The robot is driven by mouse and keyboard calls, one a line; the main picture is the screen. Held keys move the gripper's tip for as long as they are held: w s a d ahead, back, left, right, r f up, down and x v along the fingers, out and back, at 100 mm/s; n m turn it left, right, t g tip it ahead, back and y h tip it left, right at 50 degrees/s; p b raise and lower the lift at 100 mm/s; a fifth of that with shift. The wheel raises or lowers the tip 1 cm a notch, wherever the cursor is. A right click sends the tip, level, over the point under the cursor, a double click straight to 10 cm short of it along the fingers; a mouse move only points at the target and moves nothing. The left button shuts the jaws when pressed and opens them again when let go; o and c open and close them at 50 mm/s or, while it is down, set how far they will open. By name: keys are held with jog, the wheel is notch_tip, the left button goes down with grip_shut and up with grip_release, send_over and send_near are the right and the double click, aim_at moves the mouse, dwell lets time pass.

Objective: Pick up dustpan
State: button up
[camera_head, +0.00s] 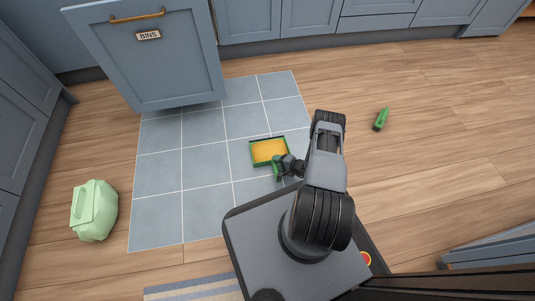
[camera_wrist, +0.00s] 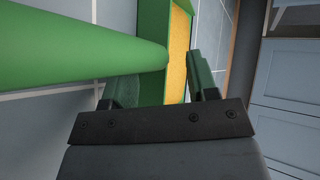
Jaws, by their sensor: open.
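The dustpan is on the grey tiled floor, with a green rim and yellow inside (camera_head: 268,151). Its green handle (camera_head: 277,174) points toward my base. My gripper (camera_head: 282,165) is low beside the handle, near where it joins the pan. In the wrist view the thick handle (camera_wrist: 70,55) runs in from the left and meets the pan's green edge (camera_wrist: 152,20). My open gripper (camera_wrist: 162,72) has its left finger overlapping the handle's lower side and its right finger past the pan's edge. I cannot tell whether they touch.
A small green object (camera_head: 381,119) lies at the right. A tilted blue panel labelled BINS (camera_head: 150,60) juts out at the upper left. Wood floor on the right is mostly clear.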

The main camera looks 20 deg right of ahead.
jog(key=shift+w+a+f, duration=0.2)
jog(key=shift+w+f, duration=0.25)
jog(key=shift+w, duration=0.05)
jog(key=shift+a, duration=0.1)
jog(key=c, duration=0.3)
jog(key=shift+r, duration=0.1)
grip_shut()
